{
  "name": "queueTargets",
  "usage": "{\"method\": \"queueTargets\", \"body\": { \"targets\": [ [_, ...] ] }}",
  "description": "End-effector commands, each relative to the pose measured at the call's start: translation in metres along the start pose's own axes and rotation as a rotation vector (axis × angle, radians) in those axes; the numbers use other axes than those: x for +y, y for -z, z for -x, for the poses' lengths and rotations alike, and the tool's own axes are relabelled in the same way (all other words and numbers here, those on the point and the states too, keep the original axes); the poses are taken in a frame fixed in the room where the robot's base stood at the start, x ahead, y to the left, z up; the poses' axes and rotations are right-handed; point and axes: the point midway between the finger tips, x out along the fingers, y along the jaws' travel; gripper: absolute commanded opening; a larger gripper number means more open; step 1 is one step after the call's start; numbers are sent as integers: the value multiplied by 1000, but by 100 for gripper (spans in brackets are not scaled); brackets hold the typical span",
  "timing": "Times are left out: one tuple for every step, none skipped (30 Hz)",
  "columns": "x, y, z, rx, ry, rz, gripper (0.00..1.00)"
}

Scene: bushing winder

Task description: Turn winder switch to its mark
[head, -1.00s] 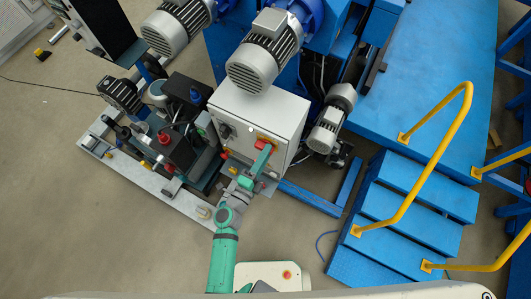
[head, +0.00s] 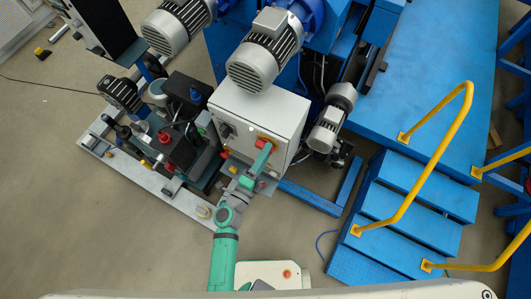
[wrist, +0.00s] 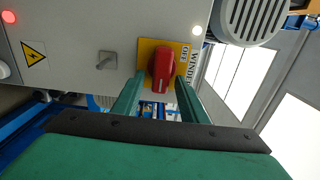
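The winder switch is a red rotary knob (wrist: 162,69) on a yellow plate (wrist: 145,49), on the front of a light grey control box (wrist: 90,25). In the wrist view the knob stands nearly upright, with a small pale mark at its lower end. My gripper (wrist: 159,79) is open, one green finger on each side of the knob's lower part, with gaps visible. In the head view my gripper (head: 264,157) is at the box front, just below the red knob (head: 261,144). Whether the fingertips reach past the knob's face is unclear.
A small metal latch (wrist: 106,60), a yellow warning label (wrist: 34,53) and a red lamp (wrist: 8,17) are left of the switch. A grey motor (head: 265,60) stands above the box. Blue steps (head: 405,215) with yellow rails are at right; open floor lies at left.

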Motion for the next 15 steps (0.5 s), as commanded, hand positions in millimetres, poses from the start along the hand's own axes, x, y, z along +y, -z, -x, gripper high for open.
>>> {"method": "queueTargets", "body": {
  "targets": [
    [0, 0, 0, 1, 1, 0, 39],
    [0, 0, 0, 1, 1, 0, 39],
    [0, 0, 0, 1, 1, 1, 39],
    [0, 0, 1, 1, 0, 1, 39],
    [0, 0, 2, 0, 0, 1, 39],
    [0, 0, 5, 0, -1, 1, 39],
    [0, 0, 8, 0, -1, 1, 39],
    [1, 0, 11, 0, -2, 1, 39],
    [0, 0, 16, 0, -1, 1, 39],
    [0, 0, 21, 0, -1, 1, 39],
    [0, 0, 27, -2, -2, 1, 39],
    [0, 0, 34, -2, -2, 0, 39],
    [0, 0, 40, -1, -2, 0, 39],
    [1, -1, 46, -2, -3, 1, 39],
    [1, -1, 54, -3, -2, 1, 39]
  ]
}}
